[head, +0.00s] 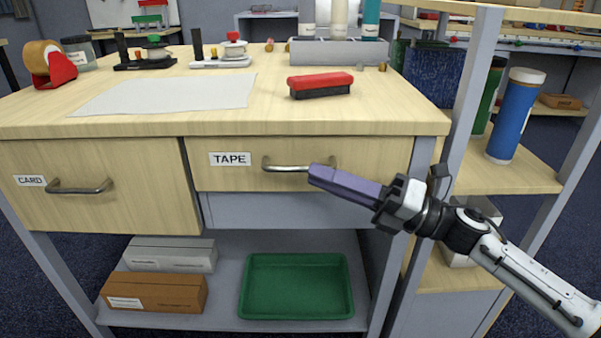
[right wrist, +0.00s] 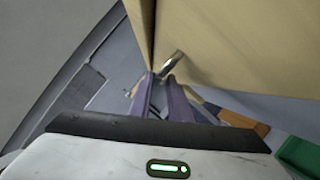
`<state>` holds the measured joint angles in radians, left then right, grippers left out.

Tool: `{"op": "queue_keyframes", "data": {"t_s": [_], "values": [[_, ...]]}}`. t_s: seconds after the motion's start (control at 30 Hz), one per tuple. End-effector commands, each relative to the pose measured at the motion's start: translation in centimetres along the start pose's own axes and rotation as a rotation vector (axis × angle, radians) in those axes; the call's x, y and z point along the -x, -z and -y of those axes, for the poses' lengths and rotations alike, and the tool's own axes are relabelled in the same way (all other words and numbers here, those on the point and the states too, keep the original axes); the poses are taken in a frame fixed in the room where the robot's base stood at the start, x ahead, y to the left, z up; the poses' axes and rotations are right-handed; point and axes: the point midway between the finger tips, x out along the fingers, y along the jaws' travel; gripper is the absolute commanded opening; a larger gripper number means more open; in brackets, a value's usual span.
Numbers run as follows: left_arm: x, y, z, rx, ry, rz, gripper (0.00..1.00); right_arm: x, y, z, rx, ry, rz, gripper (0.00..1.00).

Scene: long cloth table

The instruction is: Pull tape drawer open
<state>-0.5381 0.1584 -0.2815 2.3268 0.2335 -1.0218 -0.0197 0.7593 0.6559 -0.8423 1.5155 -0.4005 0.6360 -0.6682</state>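The tape drawer (head: 225,178) has a wooden front with a TAPE label (head: 230,159) and a metal bar handle (head: 275,167). Its front looks flush under the table top, so it appears closed. My right gripper (head: 316,174) has purple fingers and reaches in from the right, its tips in front of the handle's right half. In the right wrist view, the two fingers (right wrist: 161,78) stand apart with a gap, and the handle (right wrist: 173,62) shows at their tips. Whether the fingers touch it is hard to tell. My left gripper is not in view.
The card drawer (head: 120,206) with its own handle is at the left. A table leg (head: 400,255) stands below my right gripper. A green tray (head: 247,302) and boxes (head: 155,292) lie on the lower shelf. A red-topped block (head: 320,84) sits on the table top.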

Motion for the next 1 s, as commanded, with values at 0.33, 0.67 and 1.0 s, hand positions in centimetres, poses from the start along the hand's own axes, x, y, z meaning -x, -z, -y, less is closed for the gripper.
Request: {"op": "queue_keyframes", "data": {"t_s": [0.33, 0.67, 1.0], "values": [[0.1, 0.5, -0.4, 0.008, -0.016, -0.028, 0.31, -4.6, -0.1, 0.0, -0.001, 0.000, 0.002, 0.17], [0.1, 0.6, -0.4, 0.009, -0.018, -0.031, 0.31, -4.9, 0.0, 0.0, -0.003, 0.001, 0.002, 0.17], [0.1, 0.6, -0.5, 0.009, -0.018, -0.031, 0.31, -4.9, 0.0, 0.0, -0.003, 0.001, 0.002, 0.00]]}}
